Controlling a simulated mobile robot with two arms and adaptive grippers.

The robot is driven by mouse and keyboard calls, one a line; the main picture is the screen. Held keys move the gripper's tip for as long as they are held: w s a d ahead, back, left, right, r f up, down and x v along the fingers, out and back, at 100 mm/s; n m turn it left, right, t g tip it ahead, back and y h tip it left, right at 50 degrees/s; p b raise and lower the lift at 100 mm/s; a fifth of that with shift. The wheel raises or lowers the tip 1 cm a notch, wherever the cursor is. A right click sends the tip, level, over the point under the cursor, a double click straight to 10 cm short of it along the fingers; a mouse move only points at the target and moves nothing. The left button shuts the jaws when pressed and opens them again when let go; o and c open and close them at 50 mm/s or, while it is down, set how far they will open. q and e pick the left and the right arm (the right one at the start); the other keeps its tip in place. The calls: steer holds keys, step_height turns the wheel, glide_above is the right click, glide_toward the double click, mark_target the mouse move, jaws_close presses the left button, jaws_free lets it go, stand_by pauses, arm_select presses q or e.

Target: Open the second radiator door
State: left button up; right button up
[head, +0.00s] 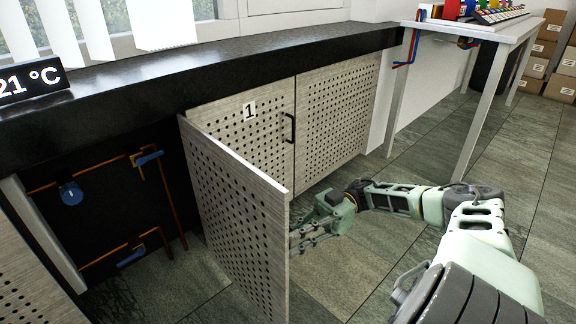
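A perforated pale wood radiator door (232,215) stands swung open, jutting out from the cabinet front towards me. Behind it, a closed perforated door (225,118) carries a label "1" (249,111) and a black handle (290,128) near its right edge. A further closed perforated panel (338,128) is to its right. My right gripper (299,237) is low, on the right side of the open door, with its fingers pointing left at the door near its free edge. The fingertips are partly hidden by that edge, so contact and opening are unclear. My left gripper is out of view.
The uncovered compartment shows copper pipes (166,195) and blue valves (71,193). A black countertop (200,82) runs above, bearing a "21 °C" display (32,80). A white table (480,30) stands at the upper right, with boxes (540,48) beyond. Tiled floor (350,255) is free around my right arm.

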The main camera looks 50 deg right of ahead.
steer(key=shift+s+d, duration=0.15)
steer(key=shift+d, duration=0.8)
steer(key=shift+s+d, duration=0.2)
steer(key=shift+d, duration=0.8)
steer(key=shift+s+d, duration=0.15)
steer(key=shift+d, duration=0.8)
